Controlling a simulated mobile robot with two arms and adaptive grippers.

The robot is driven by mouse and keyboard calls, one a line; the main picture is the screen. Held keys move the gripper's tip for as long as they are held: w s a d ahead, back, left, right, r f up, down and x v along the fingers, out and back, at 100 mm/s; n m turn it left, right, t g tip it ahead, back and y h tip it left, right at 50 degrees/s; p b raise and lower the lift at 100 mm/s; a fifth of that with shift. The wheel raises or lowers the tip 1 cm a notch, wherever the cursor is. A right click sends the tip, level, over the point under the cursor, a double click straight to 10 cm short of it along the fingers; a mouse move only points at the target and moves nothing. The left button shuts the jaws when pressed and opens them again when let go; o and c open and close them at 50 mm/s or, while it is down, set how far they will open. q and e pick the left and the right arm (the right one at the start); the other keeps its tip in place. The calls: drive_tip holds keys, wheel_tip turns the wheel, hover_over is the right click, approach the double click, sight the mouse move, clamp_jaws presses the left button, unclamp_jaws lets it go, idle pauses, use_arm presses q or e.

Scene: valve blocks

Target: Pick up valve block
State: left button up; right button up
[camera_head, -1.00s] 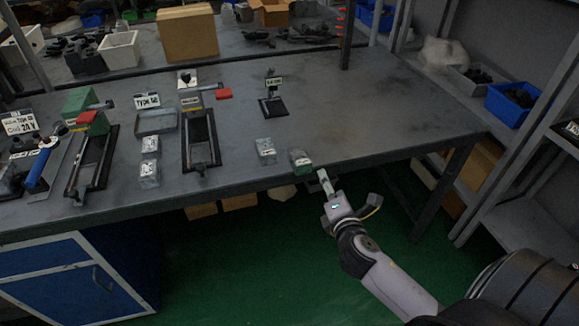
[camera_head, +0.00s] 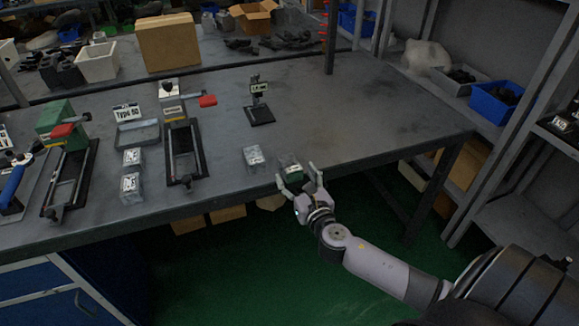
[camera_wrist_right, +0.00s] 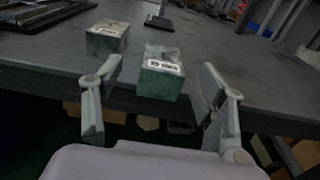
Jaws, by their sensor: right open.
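A small green-and-grey valve block (camera_head: 290,168) sits near the front edge of the grey table (camera_head: 350,110). In the right wrist view this block (camera_wrist_right: 161,72) carries a white label and lies ahead, between the lines of the fingers. A second, greyer block (camera_head: 254,156) stands just left of it, also visible in the right wrist view (camera_wrist_right: 107,37). My right gripper (camera_head: 298,182) is open and empty at the table's front edge, close in front of the green block. Its fingers (camera_wrist_right: 155,105) are spread wide in the right wrist view. My left gripper is not in view.
Two more blocks (camera_head: 131,170) lie left beside a vise-like fixture (camera_head: 185,145). A small stand with a sign (camera_head: 259,105) is behind the blocks. Shelves with blue bins (camera_head: 495,100) stand at the right. The table's right part is clear.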

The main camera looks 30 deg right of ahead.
sight(290, 162)
drive_tip(key=x, duration=0.6)
drive_tip(key=shift+w+d+f, duration=0.15)
drive_tip(key=shift+d+f, duration=0.05)
drive_tip(key=shift+f, duration=0.15)
drive_tip(key=shift+r, duration=0.1)
clamp_jaws()
idle(0.5)
